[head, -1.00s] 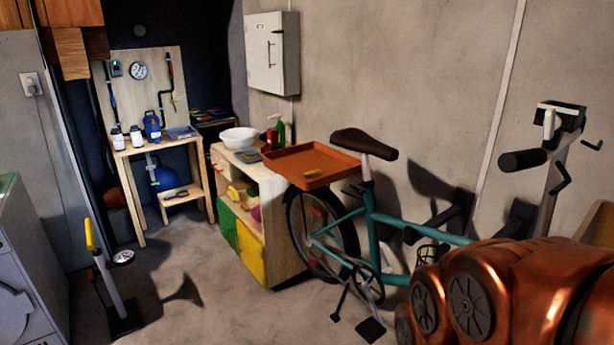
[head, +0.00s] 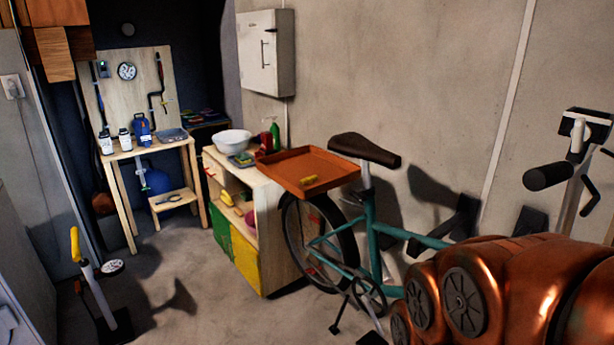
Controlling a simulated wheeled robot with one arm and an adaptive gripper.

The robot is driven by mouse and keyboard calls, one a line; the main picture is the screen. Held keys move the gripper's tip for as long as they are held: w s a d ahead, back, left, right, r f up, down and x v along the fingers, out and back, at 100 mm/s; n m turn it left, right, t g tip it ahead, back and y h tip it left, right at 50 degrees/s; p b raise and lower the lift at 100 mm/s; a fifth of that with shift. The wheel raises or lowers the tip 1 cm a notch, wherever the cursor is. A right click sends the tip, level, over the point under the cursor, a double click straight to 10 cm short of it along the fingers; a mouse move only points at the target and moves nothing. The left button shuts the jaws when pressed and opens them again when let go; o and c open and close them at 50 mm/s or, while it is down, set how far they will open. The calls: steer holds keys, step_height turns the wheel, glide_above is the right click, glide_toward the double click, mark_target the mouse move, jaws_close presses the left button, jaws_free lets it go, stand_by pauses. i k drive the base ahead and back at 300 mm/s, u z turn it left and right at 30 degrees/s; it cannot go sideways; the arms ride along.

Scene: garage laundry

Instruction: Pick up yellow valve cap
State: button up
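A small yellow piece (head: 309,180), which may be the yellow valve cap, lies in the orange-brown tray (head: 302,163) near its front rim. It is too small to make out its shape. The tray rests at the right end of the low wooden cabinet, close to the bicycle saddle. My gripper is not in view. A copper-coloured part of my arm fills the lower right and hides part of the bicycle.
A teal bicycle (head: 372,240) stands right of the cabinet (head: 280,245). The cabinet top also holds a white bowl (head: 232,139) and bottles. A workbench (head: 160,150) stands at the back left, and a floor pump (head: 92,285) at the front left. Floor between them is clear.

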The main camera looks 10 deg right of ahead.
mark_target(308, 182)
steer(key=u, duration=0.65)
steer(key=i, duration=1.15)
steer(key=u, duration=0.85)
